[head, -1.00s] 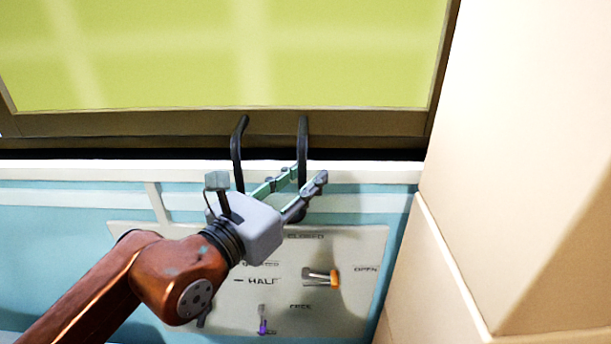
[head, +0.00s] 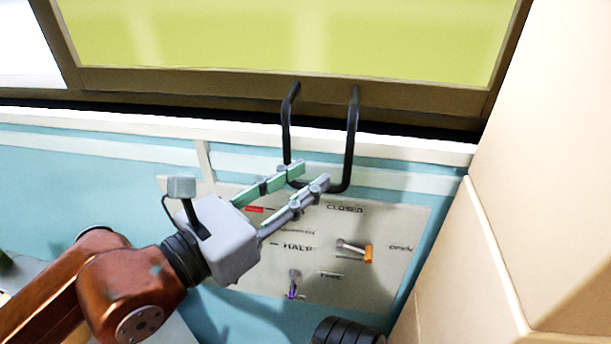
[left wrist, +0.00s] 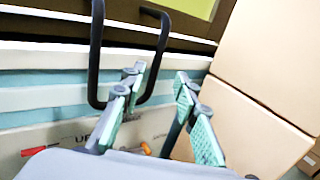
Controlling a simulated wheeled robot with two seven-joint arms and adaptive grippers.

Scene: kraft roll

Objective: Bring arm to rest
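My left gripper (head: 306,175) is in the middle of the head view, its two green-padded fingers apart with nothing between them. It is in front of the black U-shaped handle (head: 351,140) that hangs from the window frame; the fingers overlap the handle's lower bend in the picture, and I cannot tell whether they touch. In the left wrist view the open fingers (left wrist: 160,92) show with the handle (left wrist: 94,60) beyond and to the left. My right gripper is not in view.
A pale panel (head: 400,225) below the handle carries printed words, an orange-tipped lever (head: 367,253) and a purple-tipped lever (head: 292,290). A large beige block (head: 540,200) stands close on the right. A yellow-green window pane (head: 280,35) is above.

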